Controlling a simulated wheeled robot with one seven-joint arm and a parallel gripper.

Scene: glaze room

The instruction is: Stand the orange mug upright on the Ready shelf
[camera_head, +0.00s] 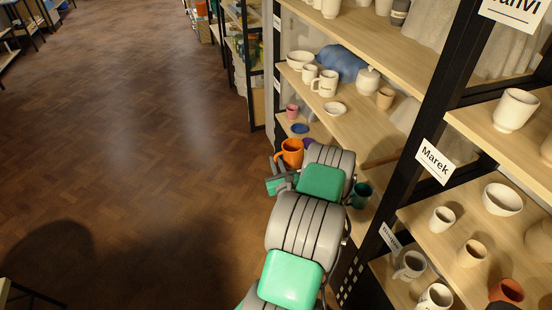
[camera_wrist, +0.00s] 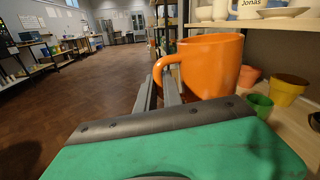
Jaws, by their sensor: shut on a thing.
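The orange mug (camera_head: 291,150) is upright, beside the front edge of a lower wooden shelf (camera_head: 322,133) in the head view. In the wrist view the mug (camera_wrist: 212,66) is large, with its handle to the left. My gripper (camera_wrist: 165,84) is shut on the handle; in the head view my gripper (camera_head: 280,170) is partly hidden by my arm. The mug appears to be held at the shelf's edge; I cannot tell whether it touches the shelf. No Ready label is legible.
That shelf holds a pink cup (camera_head: 292,112), a blue dish (camera_head: 300,129) and a dark green mug (camera_head: 361,194). The wrist view shows a yellow pot (camera_wrist: 288,90) and a green pot (camera_wrist: 260,104) to the right. A black post (camera_head: 416,120) stands right; open floor (camera_head: 130,130) lies left.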

